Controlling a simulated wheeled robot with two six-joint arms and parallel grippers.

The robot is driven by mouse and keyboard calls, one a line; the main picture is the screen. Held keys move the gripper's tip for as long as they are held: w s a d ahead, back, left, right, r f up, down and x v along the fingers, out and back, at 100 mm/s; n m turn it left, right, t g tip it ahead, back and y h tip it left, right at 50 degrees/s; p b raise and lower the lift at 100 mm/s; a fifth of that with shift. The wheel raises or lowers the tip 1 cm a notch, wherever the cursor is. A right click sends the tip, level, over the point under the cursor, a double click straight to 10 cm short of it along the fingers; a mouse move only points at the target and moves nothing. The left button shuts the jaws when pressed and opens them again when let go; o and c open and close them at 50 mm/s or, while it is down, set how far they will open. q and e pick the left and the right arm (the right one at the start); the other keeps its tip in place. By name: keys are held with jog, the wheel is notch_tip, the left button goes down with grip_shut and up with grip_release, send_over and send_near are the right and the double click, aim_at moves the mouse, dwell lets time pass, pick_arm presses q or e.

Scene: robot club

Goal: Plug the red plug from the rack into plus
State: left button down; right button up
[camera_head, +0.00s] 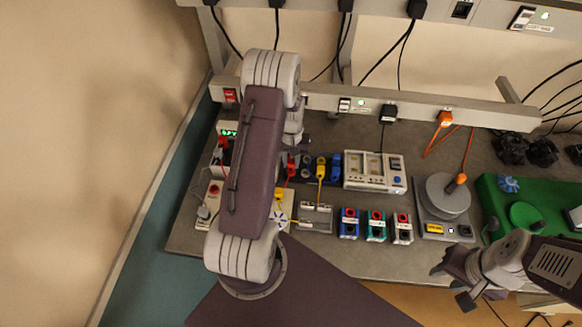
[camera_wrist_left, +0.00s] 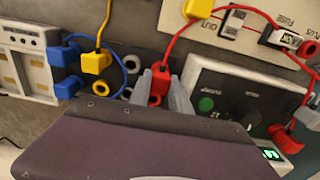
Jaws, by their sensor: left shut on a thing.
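My left gripper (camera_wrist_left: 160,88) is shut on a red plug (camera_wrist_left: 160,82), with one finger on each side of it, at the rack (camera_wrist_left: 130,50) of coloured plugs. I cannot tell whether the plug is seated in the rack or lifted. A red round socket (camera_wrist_left: 308,49) sits by the PLUS label. In the head view the red plug (camera_head: 291,168) shows beside my left arm, which hides the gripper. My right gripper (camera_head: 458,280) hangs at the lower right, away from the rack; its jaw opening is unclear.
Yellow (camera_wrist_left: 96,62) and blue (camera_wrist_left: 66,86) plugs stand beside the red one, their leads close by. A power supply with a green display (camera_wrist_left: 270,153) and another red plug (camera_wrist_left: 286,140) is alongside. Several coloured socket blocks (camera_head: 376,225) stand at the bench front.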

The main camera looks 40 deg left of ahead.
aim_at(291, 162)
pick_arm(q)
jog(key=shift+r+p, duration=1.55)
jog(key=shift+r, duration=0.25)
jog(key=c, duration=1.7)
grip_release()
jog(key=shift+c, duration=0.2)
grip_shut()
jog(key=shift+s, duration=0.1)
